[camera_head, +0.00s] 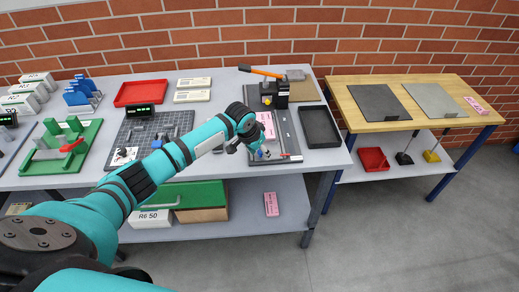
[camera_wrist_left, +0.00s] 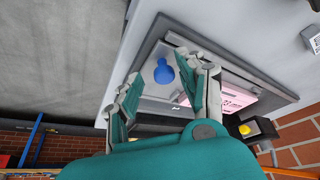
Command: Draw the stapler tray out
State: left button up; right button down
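The stapler tray (camera_head: 287,137) is a grey, shallow slab with a raised edge on the right part of the white table, in front of a black stapler (camera_head: 272,94) with an orange lever. A small blue knob (camera_wrist_left: 164,71) stands on its plate in the left wrist view. A pink block (camera_wrist_left: 232,96) lies farther along the tray. My left gripper (camera_wrist_left: 160,68) is open, its two fingers pointing at the knob with one on each side in the picture. In the head view it is over the tray's front left part (camera_head: 256,150). Contact with the knob cannot be told.
A black tray (camera_head: 320,127) lies just right of the stapler tray. A dark cutting mat (camera_head: 150,135) with small parts lies left. A lower shelf (camera_head: 240,215) holds a green-topped box. A wooden table (camera_head: 365,105) stands at the right, and grey floor is clear in front.

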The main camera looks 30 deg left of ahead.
pick_arm(q)
jog(key=shift+r, duration=0.1)
pick_arm(e)
jog(key=shift+s+d, duration=0.1)
jog(key=shift+s, duration=0.1)
pick_arm(q)
jog(key=shift+a+r, duration=0.1)
jog(key=v, duration=1.1)
jog(key=shift+s+r, duration=0.3)
jog(key=shift+r, duration=0.05)
pick_arm(e)
jog(key=shift+w+d, duration=0.1)
jog(key=shift+d, duration=0.2)
